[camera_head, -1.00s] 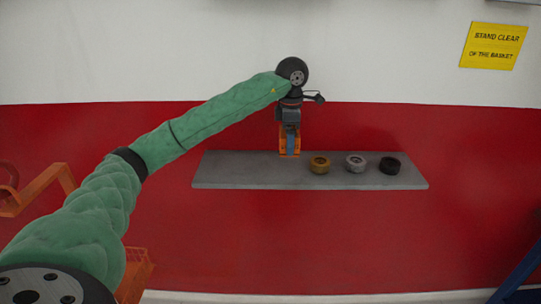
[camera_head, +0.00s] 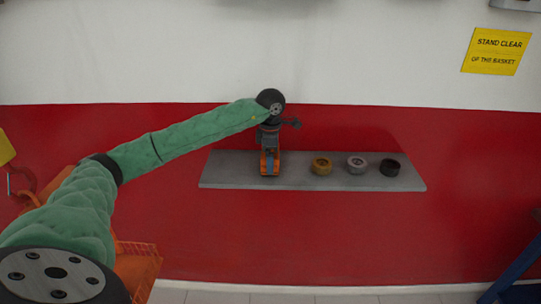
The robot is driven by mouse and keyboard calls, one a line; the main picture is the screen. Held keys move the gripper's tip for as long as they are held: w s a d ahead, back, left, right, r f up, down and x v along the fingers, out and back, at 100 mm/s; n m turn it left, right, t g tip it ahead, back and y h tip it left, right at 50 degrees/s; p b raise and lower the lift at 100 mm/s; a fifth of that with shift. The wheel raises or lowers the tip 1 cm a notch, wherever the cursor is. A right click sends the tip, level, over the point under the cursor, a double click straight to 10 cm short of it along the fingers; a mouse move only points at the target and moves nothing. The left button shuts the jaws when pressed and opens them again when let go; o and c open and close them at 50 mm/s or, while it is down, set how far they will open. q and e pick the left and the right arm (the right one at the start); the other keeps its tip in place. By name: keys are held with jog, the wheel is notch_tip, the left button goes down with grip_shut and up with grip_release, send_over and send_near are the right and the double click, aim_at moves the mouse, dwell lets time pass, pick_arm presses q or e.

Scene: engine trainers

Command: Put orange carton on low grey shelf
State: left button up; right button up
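The low grey shelf (camera_head: 229,170) runs along the red part of the wall in the middle of the view. My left gripper (camera_head: 270,164) is over the left part of the shelf, pointing down. It looks shut on the orange carton (camera_head: 275,170), whose middle is partly hidden behind a grey finger. The carton looks upright. Its lower end is at or just above the shelf top; I cannot tell whether it touches. My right gripper is not in view.
A gold ring-shaped part (camera_head: 321,166), a silver one (camera_head: 356,165) and a black one (camera_head: 389,167) stand on the shelf to the right of the carton. The shelf's left end is bare. A yellow sign (camera_head: 496,51) hangs at upper right.

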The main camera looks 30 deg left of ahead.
pick_arm(q)
jog(key=shift+f, duration=0.4)
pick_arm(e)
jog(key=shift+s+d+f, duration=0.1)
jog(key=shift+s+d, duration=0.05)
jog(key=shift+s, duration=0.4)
pick_arm(q)
jog(key=shift+f, duration=0.1)
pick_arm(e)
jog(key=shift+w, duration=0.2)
pick_arm(q)
jog(key=o, duration=1)
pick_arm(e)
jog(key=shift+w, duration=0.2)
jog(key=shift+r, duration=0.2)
